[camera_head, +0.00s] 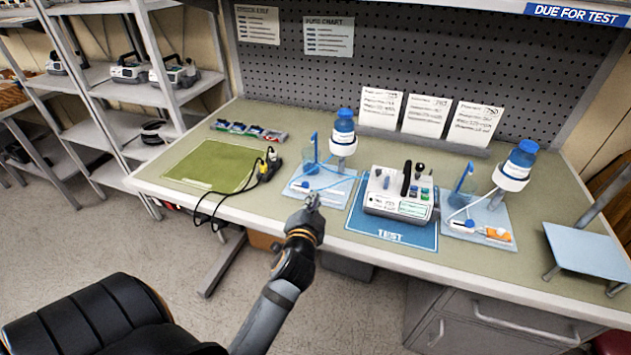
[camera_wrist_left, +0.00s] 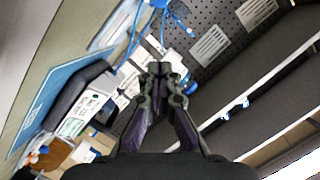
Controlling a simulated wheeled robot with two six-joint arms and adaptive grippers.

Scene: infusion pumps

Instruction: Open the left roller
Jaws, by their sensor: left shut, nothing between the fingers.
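My right gripper is not in view.
A pump (camera_head: 398,195) stands on the blue TEST mat (camera_head: 390,236), right of my gripper. Another tray (camera_head: 480,218) with a bottle (camera_head: 516,164) and an orange-marked part (camera_head: 498,234) lies further right. A black cable (camera_head: 235,196) and green mat (camera_head: 212,165) are left.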

